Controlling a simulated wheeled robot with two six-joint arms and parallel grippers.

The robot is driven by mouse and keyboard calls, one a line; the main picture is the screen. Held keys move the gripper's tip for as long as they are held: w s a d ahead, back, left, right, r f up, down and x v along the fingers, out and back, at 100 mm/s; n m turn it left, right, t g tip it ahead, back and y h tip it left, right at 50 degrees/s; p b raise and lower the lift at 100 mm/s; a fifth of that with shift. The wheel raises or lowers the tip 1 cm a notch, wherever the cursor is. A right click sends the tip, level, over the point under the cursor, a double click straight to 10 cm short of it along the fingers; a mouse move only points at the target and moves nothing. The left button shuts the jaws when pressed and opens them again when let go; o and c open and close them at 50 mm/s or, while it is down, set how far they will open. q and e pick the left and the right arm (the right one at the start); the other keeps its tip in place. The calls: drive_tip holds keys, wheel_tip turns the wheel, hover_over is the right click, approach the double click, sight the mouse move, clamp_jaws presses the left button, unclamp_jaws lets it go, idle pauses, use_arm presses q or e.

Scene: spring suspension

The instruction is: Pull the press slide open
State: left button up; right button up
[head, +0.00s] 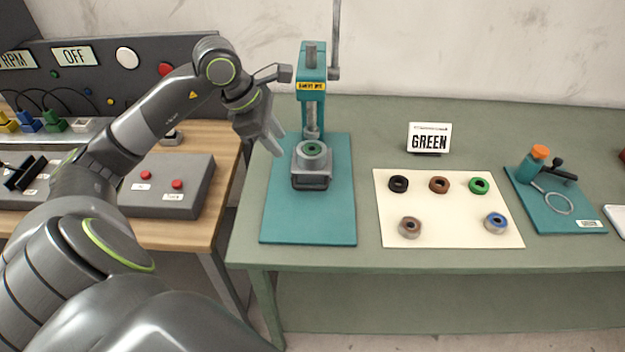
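The teal press (312,105) stands at the back of a teal base plate (308,222) on the green table. Its grey slide (311,165) sits below the ram, with a dark handle (311,183) on its front face. My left gripper (275,145) hangs just left of the press column and slide, pointing down, apart from the handle. Its fingers overlap from this angle, so I cannot tell their gap. I see nothing held in it. My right gripper is out of view.
A cream mat (450,225) with several coloured rings lies right of the press. A GREEN sign (429,138) stands behind it. A teal tool board (560,208) is farther right. A wooden bench (190,235) with a grey button box (170,190) is left. The plate's front is clear.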

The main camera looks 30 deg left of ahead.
sight(312, 186)
use_arm(q)
drive_tip(key=p+x, duration=0.3)
drive_tip(key=x, duration=1.4)
drive_tip(key=shift+d+f, duration=0.15)
drive_tip(key=shift+d, duration=0.05)
clamp_jaws()
